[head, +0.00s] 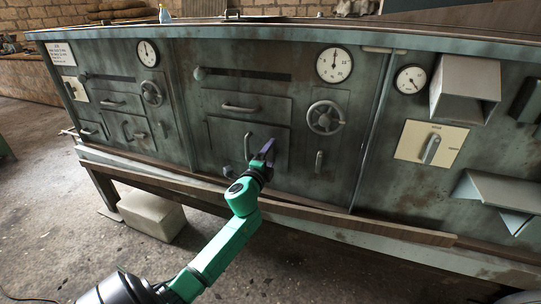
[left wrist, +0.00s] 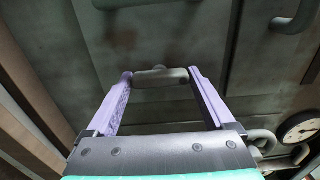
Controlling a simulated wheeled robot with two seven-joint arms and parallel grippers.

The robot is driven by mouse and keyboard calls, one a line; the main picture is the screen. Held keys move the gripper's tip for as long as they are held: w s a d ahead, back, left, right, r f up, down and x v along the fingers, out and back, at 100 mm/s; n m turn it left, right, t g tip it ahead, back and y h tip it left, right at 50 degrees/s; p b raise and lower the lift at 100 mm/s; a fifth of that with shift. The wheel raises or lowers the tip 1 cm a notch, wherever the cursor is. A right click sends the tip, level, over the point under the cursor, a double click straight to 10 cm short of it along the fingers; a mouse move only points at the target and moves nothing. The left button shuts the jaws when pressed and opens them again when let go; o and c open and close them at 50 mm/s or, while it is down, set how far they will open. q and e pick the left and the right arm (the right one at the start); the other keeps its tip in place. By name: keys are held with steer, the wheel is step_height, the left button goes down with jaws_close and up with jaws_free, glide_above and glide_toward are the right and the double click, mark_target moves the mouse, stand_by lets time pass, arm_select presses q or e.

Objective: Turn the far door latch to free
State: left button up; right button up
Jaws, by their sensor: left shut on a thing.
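My left gripper (head: 266,150) has purple fingers and is at the lower door of the middle panel (head: 224,137). In the left wrist view the gripper (left wrist: 160,76) is shut on a grey latch bar (left wrist: 160,77), with one finger at each end of it. In the head view the fingers hide most of this latch. A curved vertical door handle (head: 247,147) stands just left of the fingers. My right gripper is not in view.
A handwheel (head: 325,117), a round gauge (head: 334,65) and a small vertical handle (head: 319,161) are right of the gripper. A drawer handle (head: 240,107) is above. A wooden ledge (head: 330,217) runs below the panels. A pale block (head: 152,215) lies on the floor.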

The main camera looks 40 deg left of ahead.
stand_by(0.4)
arm_select(q)
steer(key=o, duration=1.1)
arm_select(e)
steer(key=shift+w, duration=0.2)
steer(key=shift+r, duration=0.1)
arm_select(q)
steer(key=shift+s+d, duration=0.15)
steer(key=shift+s, duration=0.15)
steer(key=v, duration=1.3)
steer(key=shift+s+d+p, duration=0.1)
steer(key=shift+s+p, duration=0.25)
steer(key=shift+s, duration=0.05)
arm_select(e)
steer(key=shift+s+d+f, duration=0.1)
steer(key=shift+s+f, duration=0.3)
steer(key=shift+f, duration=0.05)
